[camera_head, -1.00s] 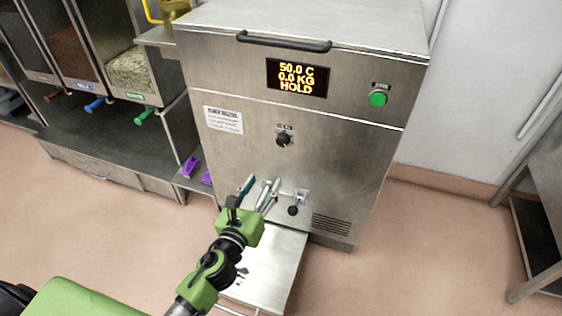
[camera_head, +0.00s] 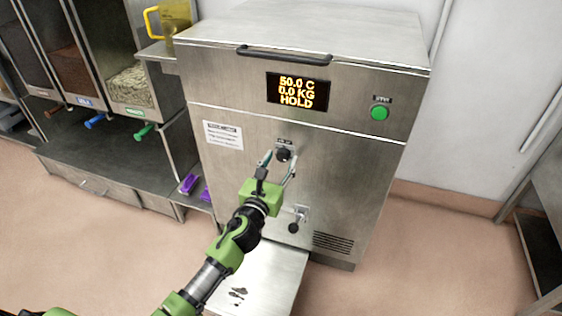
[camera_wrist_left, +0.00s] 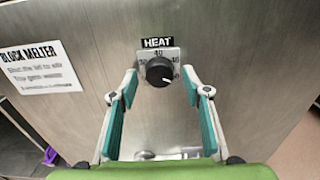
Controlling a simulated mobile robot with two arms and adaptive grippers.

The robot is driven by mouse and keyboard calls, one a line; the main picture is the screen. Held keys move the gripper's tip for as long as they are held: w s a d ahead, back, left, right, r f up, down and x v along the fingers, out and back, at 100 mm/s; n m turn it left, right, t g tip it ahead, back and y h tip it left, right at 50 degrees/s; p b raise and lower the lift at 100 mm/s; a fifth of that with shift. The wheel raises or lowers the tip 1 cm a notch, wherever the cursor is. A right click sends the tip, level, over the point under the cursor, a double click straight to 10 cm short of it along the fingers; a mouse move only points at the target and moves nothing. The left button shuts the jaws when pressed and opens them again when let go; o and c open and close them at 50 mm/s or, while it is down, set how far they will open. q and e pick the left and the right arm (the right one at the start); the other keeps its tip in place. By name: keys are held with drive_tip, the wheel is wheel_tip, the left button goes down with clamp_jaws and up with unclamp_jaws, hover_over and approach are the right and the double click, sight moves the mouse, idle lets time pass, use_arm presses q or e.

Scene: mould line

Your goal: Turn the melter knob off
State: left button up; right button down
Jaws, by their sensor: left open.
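The melter (camera_head: 340,185) is a steel cabinet with a display (camera_head: 297,90) reading 50.0 C, 0.0 KG, HOLD. Its black heat knob (camera_head: 283,155) sits on the front panel; in the left wrist view the knob (camera_wrist_left: 159,71) is under a HEAT label, its white pointer aimed right and slightly down. My left gripper (camera_head: 279,163) is open, its teal fingers spread to the left and right of the knob and a little below it, with nothing between them. In the left wrist view the fingers (camera_wrist_left: 160,85) stand clear of the knob. My right gripper is out of view.
A green button (camera_head: 379,113) is at the panel's upper right. A lower valve with a black handle (camera_head: 293,228) is under the knob, above a steel shelf (camera_head: 270,270). Dispensers with coloured handles (camera_head: 143,132) stand at left. A yellow-handled jug (camera_head: 172,18) is at upper left.

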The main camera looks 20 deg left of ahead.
use_arm(q)
drive_tip(key=shift+w, duration=0.5)
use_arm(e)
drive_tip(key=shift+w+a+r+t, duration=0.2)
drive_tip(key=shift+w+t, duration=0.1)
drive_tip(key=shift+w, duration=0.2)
use_arm(q)
drive_tip(key=c, duration=1.1)
